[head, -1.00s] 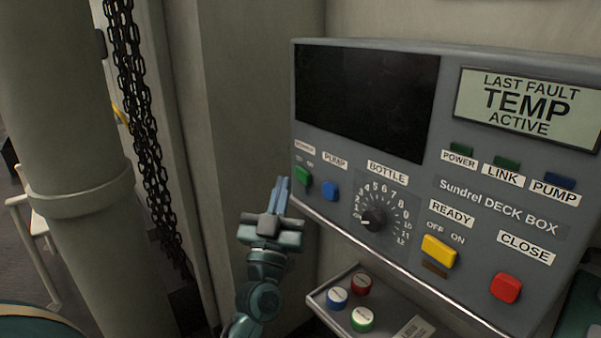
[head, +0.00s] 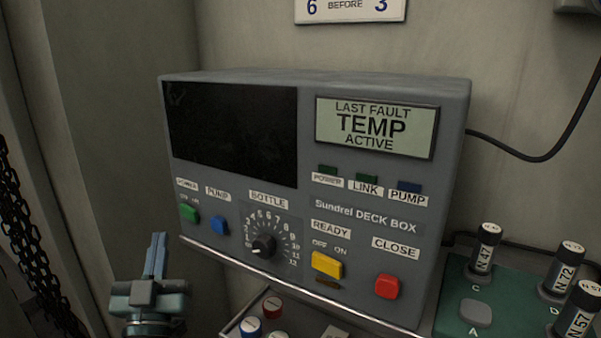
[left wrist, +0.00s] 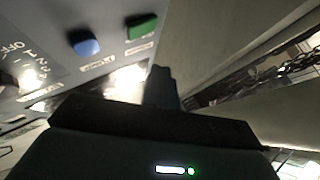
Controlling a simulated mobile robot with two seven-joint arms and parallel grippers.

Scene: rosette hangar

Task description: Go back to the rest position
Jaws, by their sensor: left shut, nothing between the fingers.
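My left gripper (head: 156,258) is at the lower left of the head view, in front of and left of the deck box (head: 230,232). Its fingers are shut together, point up and hold nothing. They are apart from the green button (head: 189,213) and the blue button (head: 219,225) on the box's left side. In the left wrist view the dark fingers (left wrist: 161,88) show as one block, with the blue button (left wrist: 84,43) and green button (left wrist: 142,26) beyond them. My right gripper is not in view.
The deck box has a bottle dial (head: 263,246), a yellow switch (head: 327,264) and a red button (head: 389,287). A tray (head: 236,324) with several coloured caps lies below. Labelled bottles stand on a green rack (head: 452,304) at right. A chain (head: 30,235) hangs at far left.

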